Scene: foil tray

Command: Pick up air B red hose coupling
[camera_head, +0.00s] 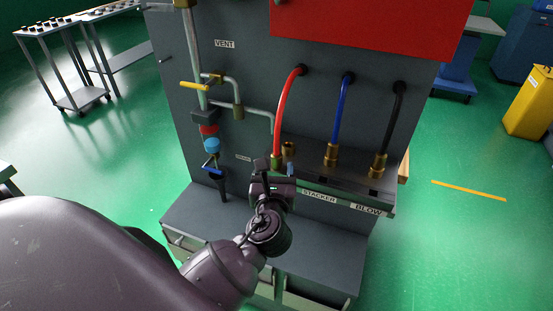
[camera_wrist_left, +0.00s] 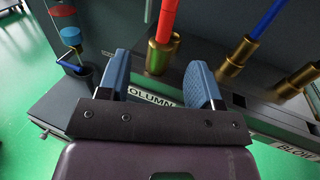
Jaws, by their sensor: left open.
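The red hose (camera_head: 284,108) curves down from the dark panel to a brass coupling (camera_head: 276,162) on the shelf, partly hidden by my gripper. In the left wrist view the brass coupling (camera_wrist_left: 161,54) stands upright under the red hose (camera_wrist_left: 167,20). My left gripper (camera_head: 276,167) is at the front of the shelf, close to the coupling. In the left wrist view its two blue fingers (camera_wrist_left: 159,72) are spread open, with the coupling visible between and beyond them. I cannot tell whether they touch it. No "air B" label is readable. My right gripper is not in view.
A blue hose (camera_head: 341,110) and a black hose (camera_head: 391,118) end in brass couplings to the right. Pipes with a yellow-handled valve (camera_head: 195,85) are at left. A lower ledge (camera_head: 320,258) lies below the labelled shelf.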

